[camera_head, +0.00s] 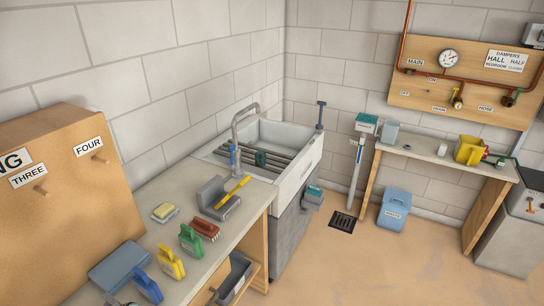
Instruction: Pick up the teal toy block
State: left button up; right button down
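No thing in the head view is clearly a teal toy block. A small dark teal item (260,158) sits on the dark slats across the sink (297,179); its exact shape is too small to tell. A grey box with a teal top (313,194) is at the sink cabinet's right side. A green handled item (191,240) stands on the left counter. Neither of my grippers is in view.
The left counter (240,226) holds a blue tray (119,264), yellow and blue handled items, a red brush (206,229) and a sponge (165,212). The floor between is clear, with a drain grate (342,226).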

aim_at(260, 155)
jog(key=i+l, duration=0.75)
jog(key=l, duration=0.2)
